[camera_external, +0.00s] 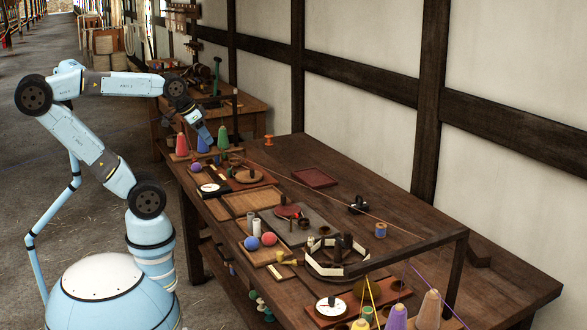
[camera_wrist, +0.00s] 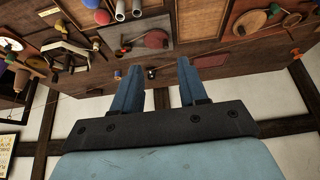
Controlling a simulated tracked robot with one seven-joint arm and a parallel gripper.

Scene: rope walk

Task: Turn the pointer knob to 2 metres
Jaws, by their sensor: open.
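I cannot tell which is the pointer knob, and no scale numbers are readable. A white dial (camera_wrist: 10,44) also shows at the left edge of the wrist view. My gripper (camera_external: 208,141) is above the far left part of the bench, near the coloured cones. In the wrist view my gripper (camera_wrist: 158,63) is open, with nothing between its blue fingers.
A grey board (camera_external: 318,224) with a red disc (camera_external: 288,211) lies mid-bench. A pale ring-shaped fixture (camera_external: 312,266), a dark upright frame (camera_external: 459,270) and taut strings stand nearer. The bench's back right is mostly bare.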

